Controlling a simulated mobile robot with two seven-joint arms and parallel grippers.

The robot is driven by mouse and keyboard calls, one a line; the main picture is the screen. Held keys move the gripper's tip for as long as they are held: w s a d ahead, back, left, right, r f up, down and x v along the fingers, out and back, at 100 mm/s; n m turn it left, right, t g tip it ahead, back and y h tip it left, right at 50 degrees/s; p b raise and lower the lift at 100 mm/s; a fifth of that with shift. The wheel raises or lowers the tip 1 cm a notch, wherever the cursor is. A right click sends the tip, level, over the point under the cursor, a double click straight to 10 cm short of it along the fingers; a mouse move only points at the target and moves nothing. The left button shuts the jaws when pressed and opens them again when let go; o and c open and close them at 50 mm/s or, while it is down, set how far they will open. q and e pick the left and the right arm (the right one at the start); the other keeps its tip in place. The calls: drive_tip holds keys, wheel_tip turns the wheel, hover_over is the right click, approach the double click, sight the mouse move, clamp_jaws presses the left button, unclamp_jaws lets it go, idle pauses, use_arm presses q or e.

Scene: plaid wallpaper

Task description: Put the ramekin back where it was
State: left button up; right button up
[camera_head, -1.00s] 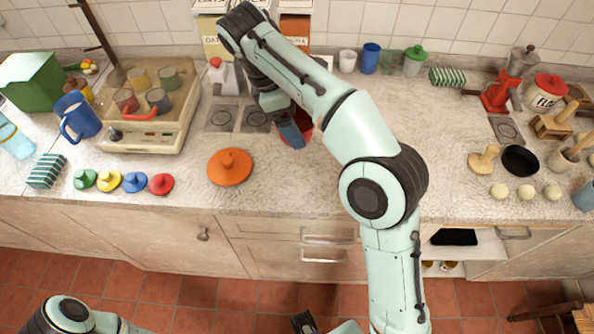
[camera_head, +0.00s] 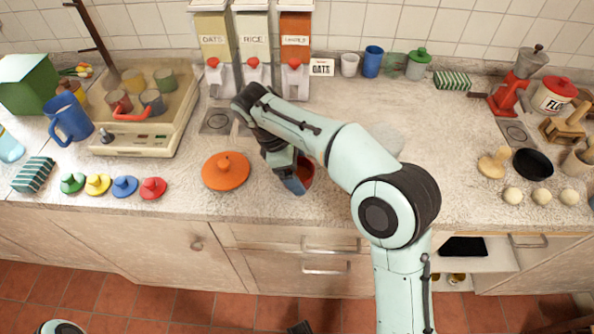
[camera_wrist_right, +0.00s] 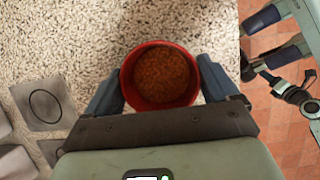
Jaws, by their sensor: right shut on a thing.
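The red ramekin (camera_wrist_right: 160,75) is full of small orange-brown grains in the right wrist view. My right gripper (camera_wrist_right: 160,88) is shut on it, one blue-grey finger on each side. In the head view the ramekin (camera_head: 306,170) is partly hidden by my right gripper (camera_head: 295,178), over the counter right of the orange lid. The ramekin looks level; whether it touches the counter I cannot tell. My left gripper (camera_wrist_right: 272,38) shows at the right wrist view's right edge, over the floor, with two fingers apart and nothing seen between them.
Dispensers for oats (camera_head: 213,45), rice (camera_head: 253,45) and a third food (camera_head: 295,45) stand at the back wall. Grey square pads (camera_head: 218,121) lie before them. An orange lid (camera_head: 226,171) lies left of the ramekin.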

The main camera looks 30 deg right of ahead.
drive_tip(key=shift+f, duration=0.15)
drive_tip(key=o, duration=1)
drive_tip(key=p+v, duration=0.5)
drive_tip(key=v, duration=0.7)
